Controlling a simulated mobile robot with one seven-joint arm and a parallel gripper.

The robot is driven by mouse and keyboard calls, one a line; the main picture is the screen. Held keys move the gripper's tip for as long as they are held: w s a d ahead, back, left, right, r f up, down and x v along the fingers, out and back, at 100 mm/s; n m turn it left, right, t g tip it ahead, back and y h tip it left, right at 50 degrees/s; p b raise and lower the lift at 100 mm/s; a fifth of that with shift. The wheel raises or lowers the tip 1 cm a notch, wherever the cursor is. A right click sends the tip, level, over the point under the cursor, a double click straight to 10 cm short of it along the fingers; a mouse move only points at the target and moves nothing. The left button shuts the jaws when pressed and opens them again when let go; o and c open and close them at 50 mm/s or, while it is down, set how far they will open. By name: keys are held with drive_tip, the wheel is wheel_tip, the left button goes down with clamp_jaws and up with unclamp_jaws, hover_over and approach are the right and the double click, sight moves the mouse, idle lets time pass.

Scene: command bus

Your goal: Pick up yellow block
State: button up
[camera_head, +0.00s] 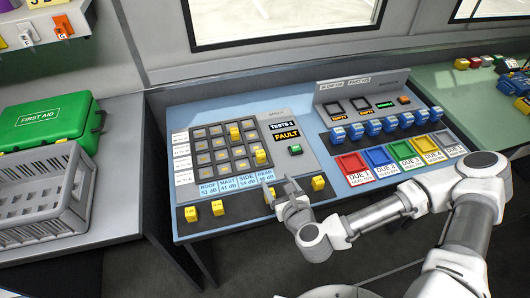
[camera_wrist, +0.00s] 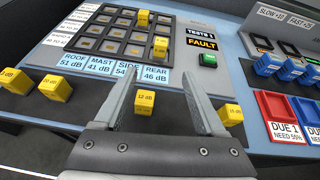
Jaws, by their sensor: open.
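Several yellow blocks with dB labels lie along the front strip of the blue console. One yellow block (camera_wrist: 145,98), marked 12 dB, shows between my fingers in the wrist view; in the head view it (camera_head: 269,196) is partly hidden behind my gripper (camera_head: 286,189). My gripper (camera_wrist: 160,84) is open, its fingers pointing towards the panel; I cannot tell its height over the block. Another yellow block (camera_head: 318,183) is to the right, just outside the right finger (camera_wrist: 231,114). Two more (camera_head: 191,213) (camera_head: 217,208) sit at the left. Two yellow blocks (camera_head: 234,131) (camera_head: 260,156) stand in the slot grid.
The dark slot grid (camera_head: 217,158) has a FAULT display and green button (camera_head: 295,149) at its right. Coloured DUE trays (camera_head: 354,168) and blue blocks (camera_head: 374,128) are further right. A grey crate (camera_head: 45,200) and green first aid case (camera_head: 50,120) stand on the left counter.

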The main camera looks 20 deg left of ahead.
sight(262, 158)
drive_tip(key=w+b, duration=0.1)
drive_tip(key=b, duration=0.1)
drive_tip(key=w+a+f+m+b, duration=0.1)
drive_tip(key=b, duration=0.1)
drive_tip(key=shift+w+f, duration=0.15)
drive_tip(key=shift+w, duration=0.05)
drive_tip(key=b+x, duration=0.1)
drive_tip(key=b, duration=0.3)
drive_tip(key=shift+w+f, duration=0.1)
drive_tip(key=shift+w, duration=0.2)
drive_tip(key=b, duration=0.3)
drive_tip(key=shift+w+a+f, duration=0.1)
drive_tip(key=shift+w+a, duration=0.1)
drive_tip(key=shift+a, duration=0.1)
drive_tip(key=x, duration=0.7)
drive_tip(key=shift+w+r+b, duration=0.15)
drive_tip(key=shift+r+b, duration=0.1)
drive_tip(key=shift+b, duration=0.1)
drive_tip(key=shift+s+a+f+b+x, duration=0.1)
drive_tip(key=shift+b+x, duration=0.05)
drive_tip(key=shift+x, duration=0.75)
drive_tip(key=shift+s+a+f+b+x, duration=0.1)
drive_tip(key=shift+x, duration=0.8)
drive_tip(key=shift+s+a+f+b+x, duration=0.1)
drive_tip(key=shift+b+x, duration=0.05)
drive_tip(key=shift+x, duration=0.75)
drive_tip(key=shift+r, duration=0.1)
